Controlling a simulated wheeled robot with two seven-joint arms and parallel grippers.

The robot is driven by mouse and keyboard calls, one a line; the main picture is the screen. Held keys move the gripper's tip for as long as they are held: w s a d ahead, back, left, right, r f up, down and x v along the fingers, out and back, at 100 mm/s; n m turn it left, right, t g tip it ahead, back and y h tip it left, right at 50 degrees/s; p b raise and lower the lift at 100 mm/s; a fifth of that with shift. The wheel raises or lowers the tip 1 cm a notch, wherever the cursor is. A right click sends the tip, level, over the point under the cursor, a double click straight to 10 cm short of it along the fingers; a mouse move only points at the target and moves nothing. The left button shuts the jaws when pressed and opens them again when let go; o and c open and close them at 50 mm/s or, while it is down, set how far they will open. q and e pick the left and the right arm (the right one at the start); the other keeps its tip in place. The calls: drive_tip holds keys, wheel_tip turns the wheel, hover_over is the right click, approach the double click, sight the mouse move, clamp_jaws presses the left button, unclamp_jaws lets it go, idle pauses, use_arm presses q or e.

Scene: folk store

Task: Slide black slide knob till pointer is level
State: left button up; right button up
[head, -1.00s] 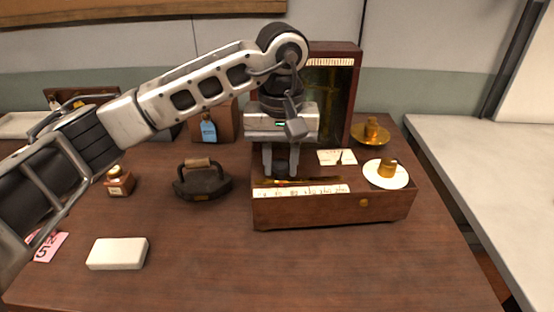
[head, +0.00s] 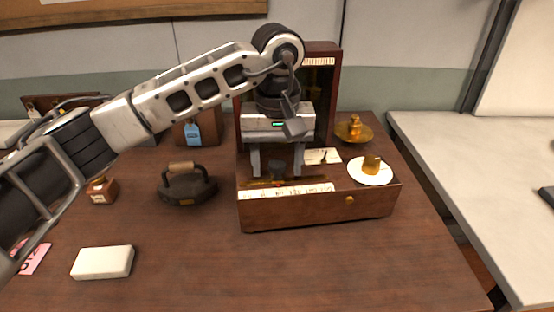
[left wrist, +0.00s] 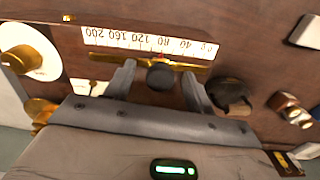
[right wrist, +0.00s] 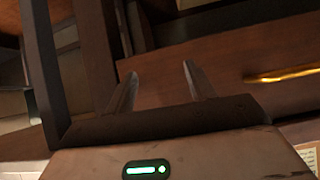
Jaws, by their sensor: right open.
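The black slide knob (head: 278,172) sits on the brass bar (head: 312,181) of the wooden scale box (head: 290,212). In the left wrist view the knob (left wrist: 160,76) stands between the spread fingers of my left gripper (left wrist: 157,88), with gaps on both sides. My left gripper (head: 276,168) is open and low over the box. A red mark (left wrist: 160,57) lies near the 80 on the number strip (left wrist: 150,40). The pointer (head: 324,156) shows small at a white card; its exact tilt cannot be told. My right gripper (right wrist: 160,90) is open and empty, facing brown wood.
A white pan with a brass weight (head: 372,167) and a brass pan (head: 353,133) stand at the box's right. A flat iron (head: 186,186) stands left of the box, a white block (head: 103,262) front left. The table front (head: 260,275) is clear.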

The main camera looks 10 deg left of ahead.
use_arm(q)
drive_tip(key=shift+r, duration=0.1)
idle(0.3)
drive_tip(key=shift+r+p, duration=0.95)
drive_tip(key=shift+r, duration=0.6)
drive_tip(key=shift+r+p, duration=1.1)
drive_tip(key=shift+r, duration=0.8)
